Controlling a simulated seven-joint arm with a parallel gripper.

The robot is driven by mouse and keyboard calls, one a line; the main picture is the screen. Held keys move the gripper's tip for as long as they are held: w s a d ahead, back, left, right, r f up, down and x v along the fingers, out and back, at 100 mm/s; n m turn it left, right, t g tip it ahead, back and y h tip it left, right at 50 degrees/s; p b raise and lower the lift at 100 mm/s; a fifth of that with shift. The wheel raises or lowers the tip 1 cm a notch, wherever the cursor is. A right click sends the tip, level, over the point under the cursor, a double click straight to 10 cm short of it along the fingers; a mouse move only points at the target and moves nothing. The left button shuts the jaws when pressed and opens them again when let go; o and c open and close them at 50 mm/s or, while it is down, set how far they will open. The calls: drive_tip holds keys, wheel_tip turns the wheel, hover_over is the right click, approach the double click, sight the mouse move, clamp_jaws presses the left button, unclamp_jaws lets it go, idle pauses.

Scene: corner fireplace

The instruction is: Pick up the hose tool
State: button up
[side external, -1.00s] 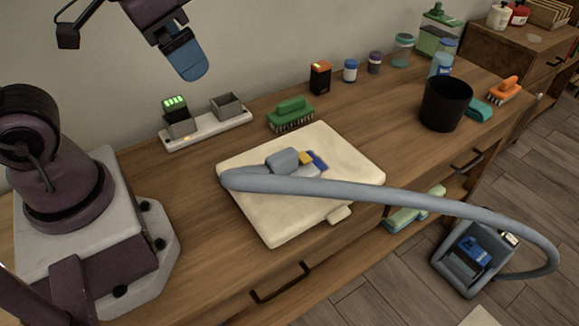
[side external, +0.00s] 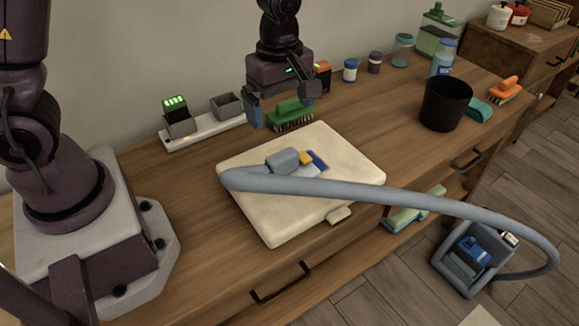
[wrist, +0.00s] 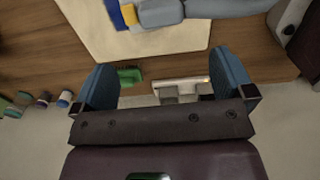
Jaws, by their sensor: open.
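The hose tool (side external: 283,160) is a grey-blue head with yellow and blue parts at the end of a thick grey hose (side external: 400,199). It lies on a cream board (side external: 265,225) on the wooden counter. In the wrist view the tool (wrist: 160,12) is at the top edge, partly cut off. My gripper (side external: 281,112) is above the back of the counter, behind the tool and apart from it. Its two blue fingers are spread with nothing between them, as the wrist view also shows (wrist: 163,90).
A green brush (side external: 291,115) is near my gripper, and a white charger strip (side external: 205,132) lies to its left. Small jars (side external: 351,70) stand along the wall. A black bin (side external: 446,103) is at right. The hose runs over the front edge to a grey unit (side external: 472,258).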

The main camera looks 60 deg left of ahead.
sight(283, 154)
wheel_tip(283, 154, down, 12)
drive_tip(key=shift+d+r, duration=0.1)
drive_tip(key=c, duration=1.2)
drive_tip(key=shift+r, duration=0.55)
drive_tip(key=s+r, duration=0.4)
drive_tip(key=s+a+r, duration=0.1)
drive_tip(key=s+r, duration=0.3)
drive_tip(key=s, duration=0.1)
drive_tip(key=s+r, duration=0.4)
drive_tip(key=s, duration=0.1)
drive_tip(key=shift+a, duration=0.15)
